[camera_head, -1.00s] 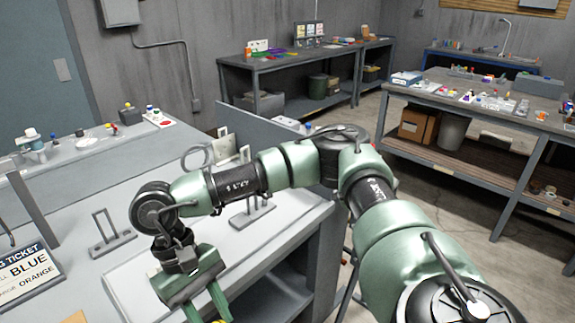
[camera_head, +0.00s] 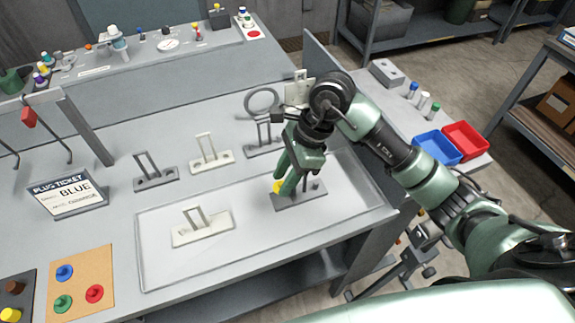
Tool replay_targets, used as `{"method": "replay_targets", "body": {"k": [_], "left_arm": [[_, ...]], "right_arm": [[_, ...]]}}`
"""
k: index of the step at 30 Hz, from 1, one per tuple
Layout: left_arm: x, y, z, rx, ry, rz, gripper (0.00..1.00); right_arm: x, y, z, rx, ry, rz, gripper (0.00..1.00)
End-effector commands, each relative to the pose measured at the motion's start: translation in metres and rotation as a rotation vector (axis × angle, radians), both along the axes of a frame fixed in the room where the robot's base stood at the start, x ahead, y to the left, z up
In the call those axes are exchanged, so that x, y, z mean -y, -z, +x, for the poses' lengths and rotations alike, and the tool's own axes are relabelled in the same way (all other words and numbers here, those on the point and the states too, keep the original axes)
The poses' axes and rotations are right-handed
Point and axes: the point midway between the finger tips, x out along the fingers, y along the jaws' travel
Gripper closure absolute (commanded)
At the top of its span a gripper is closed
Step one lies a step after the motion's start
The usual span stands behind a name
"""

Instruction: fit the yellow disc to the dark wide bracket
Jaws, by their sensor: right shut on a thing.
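My right gripper (camera_head: 288,187) points down over a dark bracket (camera_head: 299,200) that lies in the right part of the pale tray (camera_head: 152,270). It is shut on the yellow disc (camera_head: 278,187), which shows as a small yellow patch at the fingertips, just above or at the bracket's left end. The fingers hide much of the disc and bracket, so I cannot tell whether they touch. My left gripper is not in view.
A pale bracket (camera_head: 203,232) lies in the tray's left part. Other brackets (camera_head: 155,178) stand behind it. A ticket sign (camera_head: 68,198) and an orange board (camera_head: 80,278) with coloured discs are at left. Blue (camera_head: 437,148) and red (camera_head: 465,141) bins are at right.

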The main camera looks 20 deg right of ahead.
Motion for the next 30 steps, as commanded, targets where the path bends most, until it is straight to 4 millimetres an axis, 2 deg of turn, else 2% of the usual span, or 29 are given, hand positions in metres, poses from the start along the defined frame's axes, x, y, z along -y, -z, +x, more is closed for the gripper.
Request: {"method": "replay_targets", "body": {"k": [15, 30], "left_arm": [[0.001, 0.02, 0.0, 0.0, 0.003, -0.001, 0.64], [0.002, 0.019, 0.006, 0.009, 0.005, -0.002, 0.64]], "right_arm": [[-0.001, 0.039, 0.0, 0.0, -0.003, 0.001, 1.0], [0.0, 0.037, 0.0, 0.002, -0.005, 0.0, 1.0]]}}
